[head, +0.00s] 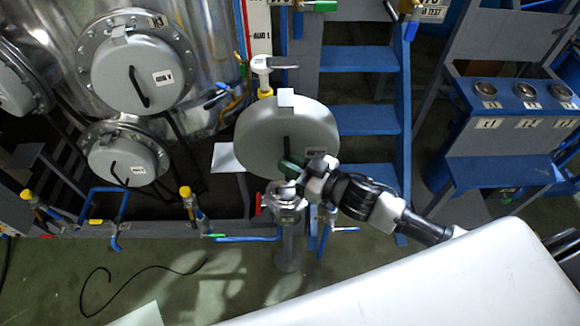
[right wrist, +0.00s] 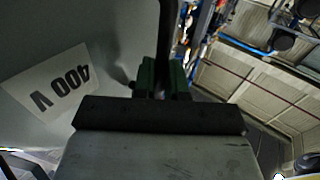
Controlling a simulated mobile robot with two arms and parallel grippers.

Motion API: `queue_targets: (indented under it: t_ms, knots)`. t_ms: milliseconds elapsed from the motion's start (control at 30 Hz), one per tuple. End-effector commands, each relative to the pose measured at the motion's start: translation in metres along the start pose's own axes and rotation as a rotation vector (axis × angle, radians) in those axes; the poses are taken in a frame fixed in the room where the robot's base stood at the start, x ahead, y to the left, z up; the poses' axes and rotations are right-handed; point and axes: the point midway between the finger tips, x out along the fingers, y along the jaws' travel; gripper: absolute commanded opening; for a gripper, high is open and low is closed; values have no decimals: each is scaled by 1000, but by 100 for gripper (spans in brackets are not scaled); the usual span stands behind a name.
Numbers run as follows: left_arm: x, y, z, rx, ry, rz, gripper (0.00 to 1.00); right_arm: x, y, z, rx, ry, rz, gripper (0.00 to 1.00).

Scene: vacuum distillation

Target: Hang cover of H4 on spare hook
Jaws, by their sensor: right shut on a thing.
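A large round grey cover (head: 262,130) with a small square tab on its top edge is at the centre of the head view. My right gripper (head: 291,165) is shut on its dark handle. In the right wrist view, the green fingertips (right wrist: 161,78) pinch the black handle (right wrist: 166,35), and the cover (right wrist: 100,20) with its label "400 V" fills the left side. I cannot tell whether the tab touches any hook. A bar (head: 284,67) beside a white and yellow fitting sticks out just above the tab. My left gripper is not in view.
Two similar covers, an upper one (head: 125,68) and a lower one (head: 110,162), sit on the steel vessel at left. Blue steps (head: 362,120) stand behind the held cover to the right. A valve (head: 285,197) is close below it. A blue console (head: 500,140) stands at right.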

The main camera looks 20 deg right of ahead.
Motion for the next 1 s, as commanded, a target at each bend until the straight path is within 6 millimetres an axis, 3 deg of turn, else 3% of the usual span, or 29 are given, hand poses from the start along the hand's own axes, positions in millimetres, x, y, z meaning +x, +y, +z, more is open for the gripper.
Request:
queue_targets:
  t_ms: [1000]
  knots:
    - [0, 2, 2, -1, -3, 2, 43, 44, 68, -2, -3, 3, 0, 0]
